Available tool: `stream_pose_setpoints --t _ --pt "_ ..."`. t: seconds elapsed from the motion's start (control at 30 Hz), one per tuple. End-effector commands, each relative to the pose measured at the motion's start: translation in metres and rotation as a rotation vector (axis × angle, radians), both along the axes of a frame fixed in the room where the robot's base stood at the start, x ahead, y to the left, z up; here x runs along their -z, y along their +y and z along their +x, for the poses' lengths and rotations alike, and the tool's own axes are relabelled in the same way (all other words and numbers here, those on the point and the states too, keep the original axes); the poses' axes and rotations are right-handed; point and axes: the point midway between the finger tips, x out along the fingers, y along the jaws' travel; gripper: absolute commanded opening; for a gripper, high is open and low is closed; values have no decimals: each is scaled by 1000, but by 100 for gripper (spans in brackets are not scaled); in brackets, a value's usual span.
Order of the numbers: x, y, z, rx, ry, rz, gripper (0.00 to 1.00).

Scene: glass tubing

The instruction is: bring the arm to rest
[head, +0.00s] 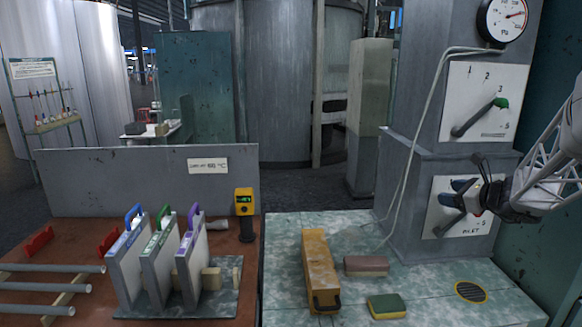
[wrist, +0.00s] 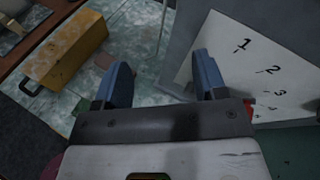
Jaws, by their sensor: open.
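My gripper (head: 461,194) is at the right in the head view, in front of the lower dial panel (head: 440,218) of the grey cabinet. Its two blue fingers are spread apart. In the wrist view my gripper (wrist: 163,76) is open, with nothing between the fingers. A numbered white panel (wrist: 222,60) is right of the fingers there. My gripper hides part of the lower panel and its dark lever. Whether a finger touches the lever cannot be told.
The upper panel (head: 485,100) has a green-tipped lever (head: 500,103). A yellow box (head: 318,268), a brown block (head: 366,265) and a green-and-yellow sponge (head: 387,306) lie on the tiled bench. Handled plates (head: 160,255) and glass tubes (head: 45,288) are at left.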

Motion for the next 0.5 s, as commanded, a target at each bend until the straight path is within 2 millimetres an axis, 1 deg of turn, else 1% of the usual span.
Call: stream_pose_setpoints --t 0.03,0.1,0.17,0.2,0.27,0.3,0.37,0.4,0.47,0.5 --pt "-4 29 -8 -63 9 -62 65" --pt "-5 62 -20 -148 20 -151 65" --pt "-6 89 -32 -222 29 -228 65" --pt "-5 107 -41 -272 33 -278 65" --pt "-5 132 -55 -346 37 -354 65" --pt "-5 147 -65 -396 38 -405 65" --pt "-3 169 -81 -472 39 -481 65" --pt "-2 183 -92 -522 39 -531 65" --pt "-1 202 -109 -598 36 -608 65" --pt "1 214 -121 -649 33 -660 65"
